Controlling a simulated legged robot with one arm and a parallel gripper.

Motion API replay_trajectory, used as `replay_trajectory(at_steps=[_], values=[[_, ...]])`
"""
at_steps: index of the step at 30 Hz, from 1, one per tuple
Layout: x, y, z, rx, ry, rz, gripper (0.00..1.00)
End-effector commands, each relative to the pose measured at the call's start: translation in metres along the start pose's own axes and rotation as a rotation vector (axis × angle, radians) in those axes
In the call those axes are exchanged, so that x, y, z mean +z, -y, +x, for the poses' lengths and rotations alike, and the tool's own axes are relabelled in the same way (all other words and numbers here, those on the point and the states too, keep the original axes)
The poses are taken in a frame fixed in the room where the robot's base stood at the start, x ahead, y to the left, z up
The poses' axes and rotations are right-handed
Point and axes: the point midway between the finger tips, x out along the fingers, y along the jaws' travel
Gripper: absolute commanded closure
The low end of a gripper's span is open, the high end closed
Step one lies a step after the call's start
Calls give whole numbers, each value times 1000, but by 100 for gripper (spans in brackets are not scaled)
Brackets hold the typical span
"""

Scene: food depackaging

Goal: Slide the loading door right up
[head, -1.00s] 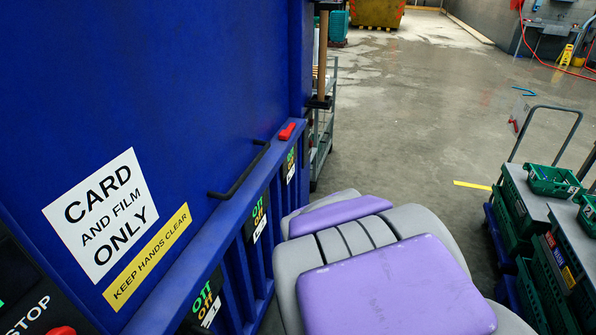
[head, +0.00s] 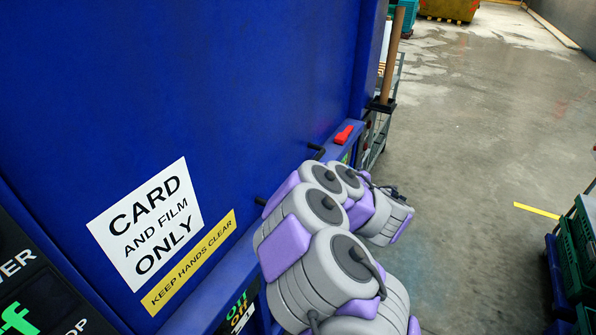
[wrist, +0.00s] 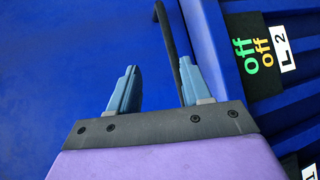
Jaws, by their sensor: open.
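The blue loading door (head: 230,90) fills the left of the head view and bears a white "CARD AND FILM ONLY" sign (head: 146,224) and a yellow "KEEP HANDS CLEAR" strip (head: 190,263). Its black bar handle (head: 317,150) shows only at its ends there, as my arm hides the middle. In the wrist view my gripper (wrist: 158,63) is open and faces the door. The handle (wrist: 170,42) runs between the two blue fingers, close to the right one. I cannot tell whether they touch. My gripper is hidden in the head view.
A blue ledge runs along the door's lower edge, with a red piece (head: 344,135) on it and an off-labelled panel (wrist: 258,55) below. A wooden-handled tool (head: 391,60) stands beyond the door. Green crates (head: 585,235) stand at right; the floor between is clear.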

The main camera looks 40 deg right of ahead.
Motion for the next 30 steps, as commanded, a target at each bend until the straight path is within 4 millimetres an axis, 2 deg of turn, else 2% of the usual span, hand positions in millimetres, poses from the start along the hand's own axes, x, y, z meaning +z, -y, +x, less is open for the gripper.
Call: replay_trajectory(at_steps=[1,6,14,20,30], values=[[0,11,-2,10,-53,-15,52],[-18,32,-11,68,-217,-54,52],[-41,38,-19,111,-301,-76,52],[-48,35,7,116,-304,-74,52],[-62,32,74,114,-305,-67,52]])
